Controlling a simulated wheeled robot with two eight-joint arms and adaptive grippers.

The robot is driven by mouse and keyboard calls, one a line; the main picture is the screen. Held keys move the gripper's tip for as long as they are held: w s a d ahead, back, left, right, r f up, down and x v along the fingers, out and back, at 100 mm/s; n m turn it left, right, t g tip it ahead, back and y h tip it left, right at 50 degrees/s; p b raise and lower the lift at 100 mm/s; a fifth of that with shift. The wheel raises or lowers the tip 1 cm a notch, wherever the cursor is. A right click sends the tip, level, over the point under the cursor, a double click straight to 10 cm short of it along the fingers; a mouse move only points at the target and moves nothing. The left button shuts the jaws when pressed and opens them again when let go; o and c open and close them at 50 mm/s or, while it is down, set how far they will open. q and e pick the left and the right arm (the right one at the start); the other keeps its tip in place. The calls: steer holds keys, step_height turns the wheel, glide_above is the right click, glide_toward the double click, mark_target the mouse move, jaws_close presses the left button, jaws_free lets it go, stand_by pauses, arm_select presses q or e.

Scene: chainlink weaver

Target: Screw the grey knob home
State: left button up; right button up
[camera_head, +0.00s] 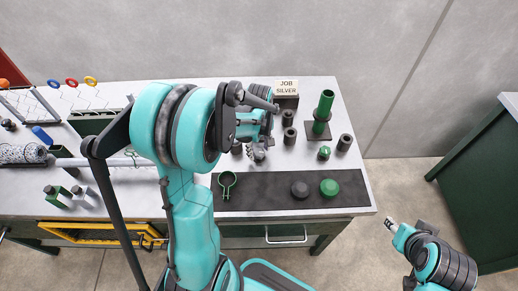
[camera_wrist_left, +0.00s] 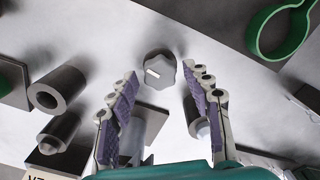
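A grey lobed knob (camera_wrist_left: 159,68) with a white mark on top shows in the left wrist view, on the pale bench top. My left gripper (camera_wrist_left: 163,84) is open, its purple-padded fingers on either side of the view and the knob by the gap between their tips. I see no contact. In the head view my left gripper (camera_head: 258,148) points down at the bench behind the dark mat, and its arm hides much of that spot. My right gripper (camera_head: 391,225) is off the bench at the lower right, too small to read.
A dark mat (camera_head: 262,198) carries a green ring clamp (camera_head: 227,181), a grey dome (camera_head: 300,189) and a green dome (camera_head: 329,187). Grey cylinders (camera_head: 345,142), a green cylinder (camera_head: 325,104) and a small green knob (camera_head: 324,153) stand nearby. A JOB SILVER sign (camera_head: 286,86) stands behind.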

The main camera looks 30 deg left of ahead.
arm_select(q)
steer(key=c, duration=0.8)
steer(key=shift+m, duration=0.4)
steer(key=m, duration=0.3)
steer(key=shift+m, duration=0.4)
steer(key=m, duration=0.4)
steer(key=shift+m, duration=0.4)
steer(key=o, duration=1.2)
steer(key=shift+c, duration=0.2)
